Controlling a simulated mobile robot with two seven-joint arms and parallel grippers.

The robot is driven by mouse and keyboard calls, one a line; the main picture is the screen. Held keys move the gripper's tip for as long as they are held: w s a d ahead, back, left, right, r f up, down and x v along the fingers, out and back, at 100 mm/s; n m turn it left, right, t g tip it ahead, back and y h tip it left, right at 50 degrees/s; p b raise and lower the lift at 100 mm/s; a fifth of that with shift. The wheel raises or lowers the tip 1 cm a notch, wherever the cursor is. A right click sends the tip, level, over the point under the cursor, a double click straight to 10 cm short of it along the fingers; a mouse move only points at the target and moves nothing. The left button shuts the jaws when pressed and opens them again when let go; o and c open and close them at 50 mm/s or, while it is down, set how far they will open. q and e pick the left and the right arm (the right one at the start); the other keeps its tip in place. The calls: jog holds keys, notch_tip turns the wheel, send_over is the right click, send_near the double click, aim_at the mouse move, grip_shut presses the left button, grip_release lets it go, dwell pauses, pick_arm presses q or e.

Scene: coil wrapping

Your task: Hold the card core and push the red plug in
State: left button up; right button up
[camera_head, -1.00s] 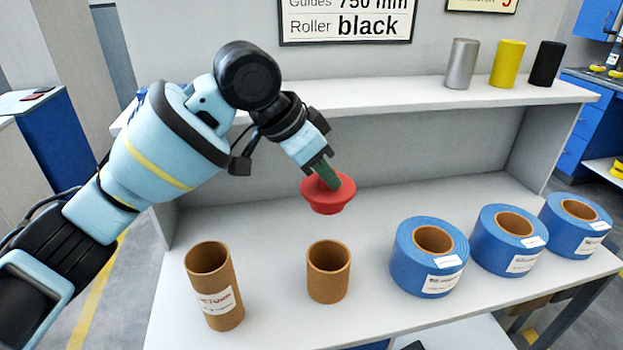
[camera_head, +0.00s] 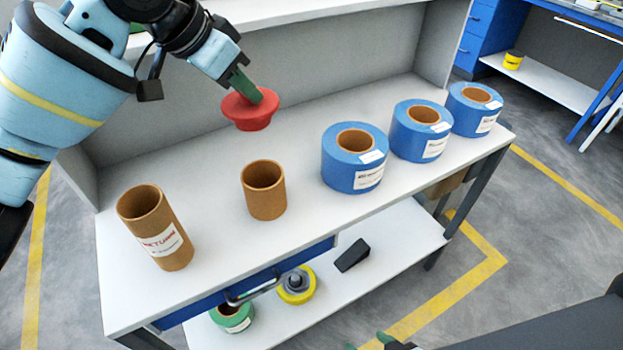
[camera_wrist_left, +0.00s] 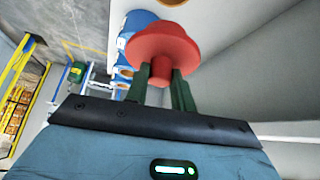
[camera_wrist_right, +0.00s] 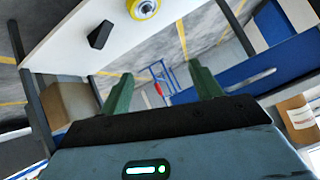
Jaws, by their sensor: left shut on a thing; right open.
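The red plug (camera_head: 250,109) is a flanged piece held in the air above the table. My left gripper (camera_head: 243,84) is shut on its stem; the left wrist view also shows the plug (camera_wrist_left: 166,50) between the green fingers (camera_wrist_left: 164,92). Below the plug a short brown card core (camera_head: 265,192) stands upright and open at the top, apart from the plug. A taller card core (camera_head: 156,230) with a white label stands to the left.
Several blue coils (camera_head: 352,160) stand in a row on the white table (camera_head: 225,245), right of the short core. A lower shelf (camera_head: 375,255) holds a yellow roll, a green roll and a black wedge (camera_head: 352,256). A drawer handle (camera_head: 252,292) sticks out in front.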

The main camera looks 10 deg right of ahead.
jog(key=o, duration=0.7)
jog(key=w+a+r+t+y, duration=0.1)
jog(key=w+a+r+y, duration=0.1)
jog(key=w+r, duration=0.6)
jog(key=shift+w+a+r+y, duration=0.3)
jog(key=shift+w+a+r, duration=0.1)
jog(key=shift+a, duration=0.5)
jog(key=shift+y, duration=0.7)
jog(key=w+r, duration=0.1)
jog(key=w+a+r, duration=0.1)
jog(key=r, duration=0.1)
jog(key=w+a+r, duration=0.1)
jog(key=r, duration=0.1)
jog(key=shift+r, duration=0.15)
jog(key=w+a+r+n+g+y, duration=0.2)
jog(key=a+r, duration=0.1)
jog(key=r, duration=0.5)
jog(key=w+a+r+n+g+y, duration=0.1)
jog(key=w+a+r+n+y, duration=0.15)
jog(key=r, duration=0.55)
jog(key=w+d+f+n, duration=0.1)
jog(key=w+n, duration=0.1)
jog(key=w+d+f+n+h, duration=0.1)
jog(key=w+d+f, duration=0.1)
jog(key=w+d+f+n, duration=0.1)
jog(key=w+f+n, duration=0.1)
jog(key=shift+w+d+f+n+t+h, duration=0.15)
jog(key=shift+d+f+n+t+h, duration=0.1)
jog(key=shift+n+t+h, duration=0.1)
